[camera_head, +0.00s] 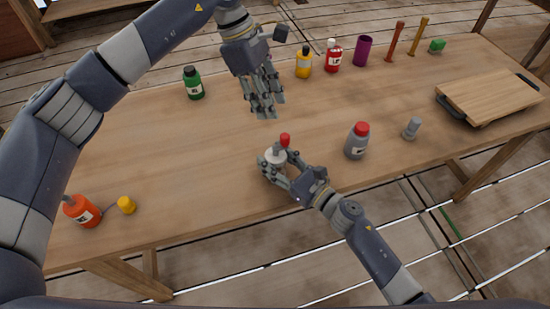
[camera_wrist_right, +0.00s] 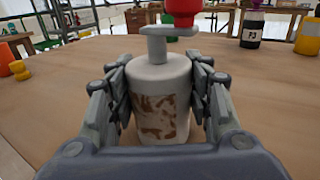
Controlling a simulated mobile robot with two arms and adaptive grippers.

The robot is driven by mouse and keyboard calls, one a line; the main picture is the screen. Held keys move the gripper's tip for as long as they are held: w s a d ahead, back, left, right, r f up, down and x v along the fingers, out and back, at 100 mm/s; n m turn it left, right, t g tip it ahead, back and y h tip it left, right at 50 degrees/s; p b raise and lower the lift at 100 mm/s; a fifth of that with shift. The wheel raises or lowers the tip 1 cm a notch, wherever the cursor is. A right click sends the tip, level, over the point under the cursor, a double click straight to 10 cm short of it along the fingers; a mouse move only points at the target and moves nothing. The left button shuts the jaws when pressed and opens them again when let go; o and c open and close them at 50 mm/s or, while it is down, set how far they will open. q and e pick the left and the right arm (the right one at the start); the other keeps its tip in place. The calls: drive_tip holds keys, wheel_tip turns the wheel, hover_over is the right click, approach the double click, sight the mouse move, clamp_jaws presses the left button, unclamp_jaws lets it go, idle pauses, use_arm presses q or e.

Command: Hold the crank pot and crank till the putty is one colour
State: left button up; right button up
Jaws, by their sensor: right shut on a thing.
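The crank pot (camera_wrist_right: 158,98) stands upright on the wooden table, pale grey-white with a brown-and-cream streaked patch on its side. Its crank carries a red knob (camera_head: 285,139), which also shows at the top of the right wrist view (camera_wrist_right: 184,10). My right gripper (camera_head: 271,166) is shut around the pot's body, with fingers on both sides in the right wrist view. My left gripper (camera_head: 267,112) hangs above the table behind the pot, apart from the knob, its fingers pointing down and seemingly spread and empty. The putty's streaks show two tones.
A grey bottle with a red cap (camera_head: 357,142) and a small grey piece (camera_head: 411,129) stand right of the pot. An orange bottle (camera_head: 80,211) and yellow cap (camera_head: 127,205) are at left. A green bottle (camera_head: 193,83) stands behind. A wooden board (camera_head: 490,97) lies far right.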

idle(0.4)
use_arm(q)
clamp_jaws()
wheel_tip(320, 180, down, 8)
drive_tip(key=w+d+m+t+y, duration=0.1)
drive_tip(key=m+t+y, duration=0.2)
drive_tip(key=m, duration=1.3)
drive_tip(key=shift+w+r+m+t, duration=0.15)
drive_tip(key=shift+r+m+t, duration=0.15)
drive_tip(key=shift+t, duration=0.1)
drive_tip(key=shift+f, duration=0.15)
idle(0.4)
drive_tip(key=shift+s+x, duration=0.15)
drive_tip(key=shift+x, duration=0.55)
drive_tip(key=shift+s+x, duration=0.15)
drive_tip(key=shift+x, duration=0.5)
drive_tip(key=shift+f, duration=0.1)
